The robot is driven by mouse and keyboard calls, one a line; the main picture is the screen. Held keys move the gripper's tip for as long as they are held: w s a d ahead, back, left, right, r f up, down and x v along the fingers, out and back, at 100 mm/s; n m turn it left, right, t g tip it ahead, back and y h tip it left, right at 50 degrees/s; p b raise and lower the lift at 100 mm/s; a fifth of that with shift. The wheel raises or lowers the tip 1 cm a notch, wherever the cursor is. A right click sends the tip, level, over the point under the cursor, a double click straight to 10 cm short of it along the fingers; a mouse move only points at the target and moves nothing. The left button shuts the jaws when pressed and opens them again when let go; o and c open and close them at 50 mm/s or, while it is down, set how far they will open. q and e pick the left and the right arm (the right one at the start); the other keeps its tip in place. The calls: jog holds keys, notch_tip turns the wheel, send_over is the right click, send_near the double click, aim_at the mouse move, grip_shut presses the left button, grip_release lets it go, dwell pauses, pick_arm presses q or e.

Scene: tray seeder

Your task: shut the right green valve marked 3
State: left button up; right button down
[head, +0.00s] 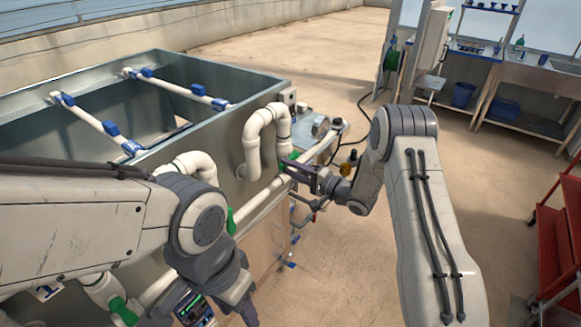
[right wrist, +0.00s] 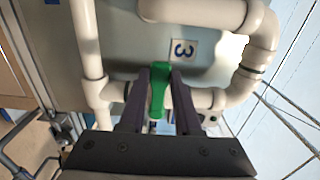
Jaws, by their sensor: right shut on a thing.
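The green valve handle marked 3 (right wrist: 158,88) is between the two dark fingers of my right gripper (right wrist: 156,100) in the right wrist view. The fingers are shut on it. The handle appears to stand crosswise to the short white pipe behind it. A plate with the number 3 (right wrist: 184,51) is on the grey wall beside it. In the head view my right gripper (head: 292,168) is at the tank's right end, with a bit of the green handle (head: 289,157) showing. My left gripper (head: 247,312) is low at the bottom edge; its fingers are not clear.
Other green valves, one in the middle (head: 231,221) and one at the lower left (head: 122,309), sit along the white piping near my left arm. A looped white pipe (head: 252,140) rises beside the right valve. A red cart (head: 548,235) stands far right; floor between is open.

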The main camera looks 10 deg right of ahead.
jog(key=shift+d, duration=0.1)
dwell(0.4)
jog(key=c, duration=0.6)
grip_release()
jog(key=b+v, duration=0.3)
jog(key=v, duration=0.7)
jog(key=shift+s, duration=0.15)
jog(key=shift+d, duration=0.15)
